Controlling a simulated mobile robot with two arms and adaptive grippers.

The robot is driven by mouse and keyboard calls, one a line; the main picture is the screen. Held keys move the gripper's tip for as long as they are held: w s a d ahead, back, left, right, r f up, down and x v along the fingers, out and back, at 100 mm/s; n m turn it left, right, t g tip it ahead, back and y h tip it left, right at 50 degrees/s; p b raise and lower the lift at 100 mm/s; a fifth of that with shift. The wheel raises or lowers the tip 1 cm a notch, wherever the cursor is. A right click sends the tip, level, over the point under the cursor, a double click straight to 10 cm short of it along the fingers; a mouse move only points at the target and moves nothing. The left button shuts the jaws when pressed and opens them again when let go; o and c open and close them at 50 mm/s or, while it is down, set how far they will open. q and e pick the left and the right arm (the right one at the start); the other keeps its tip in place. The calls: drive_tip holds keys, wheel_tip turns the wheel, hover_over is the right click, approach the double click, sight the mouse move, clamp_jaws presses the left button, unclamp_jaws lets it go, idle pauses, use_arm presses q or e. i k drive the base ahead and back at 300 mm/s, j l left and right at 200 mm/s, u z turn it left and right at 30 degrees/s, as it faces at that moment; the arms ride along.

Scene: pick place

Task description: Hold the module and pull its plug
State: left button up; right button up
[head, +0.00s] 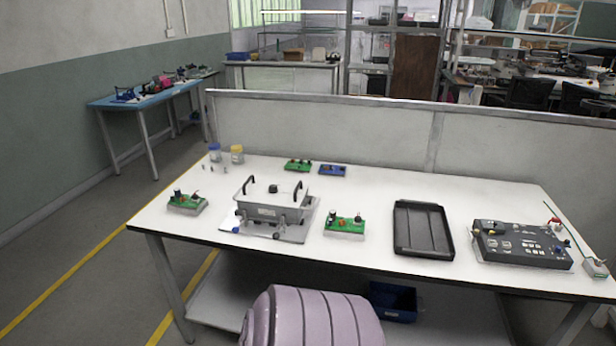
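No single thing stands out clearly as the module, and a plug is too small to make out. A dark electronics unit (521,246) with knobs and sockets lies at the right end of the white table. A thin red and green lead with a small pale box (595,266) is beside it. Green circuit boards with raised parts lie at the left (187,203), the middle (344,227) and the back (298,165). A blue board (332,170) lies next to the back one. A grey box with two black handles (272,202) sits on a plate. Neither gripper shows.
An empty black tray (422,230) lies on the white table (375,190). Two small jars (237,154) stand at its back left. A low partition (330,130) runs behind. A pale purple ribbed object (312,318) is before the front edge; a blue bin (392,300) is below.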

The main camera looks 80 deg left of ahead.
sight(184, 203)
drive_tip(key=j+u, duration=0.2)
drive_tip(key=u, duration=0.3)
drive_tip(key=j+u, duration=0.25)
drive_tip(key=u, duration=0.2)
drive_tip(key=j+u, duration=0.25)
drive_tip(key=u, duration=0.25)
drive_tip(key=j+u, duration=0.2)
drive_tip(key=u, duration=0.3)
drive_tip(key=i+j+u, duration=0.45)
drive_tip(key=i+j, duration=0.55)
drive_tip(key=j+u, duration=0.15)
drive_tip(key=u, duration=0.2)
drive_tip(key=i+j+u, duration=0.1)
drive_tip(key=u, duration=0.2)
drive_tip(key=i+j+u, duration=0.1)
drive_tip(key=u, duration=0.25)
drive_tip(key=z, duration=0.8)
drive_tip(key=j+z, duration=0.4)
drive_tip(key=k+j+z, duration=0.1)
drive_tip(key=j+z, duration=0.35)
drive_tip(key=k+j+z, duration=0.2)
drive_tip(key=j+z, duration=0.2)
drive_tip(key=j, duration=0.15)
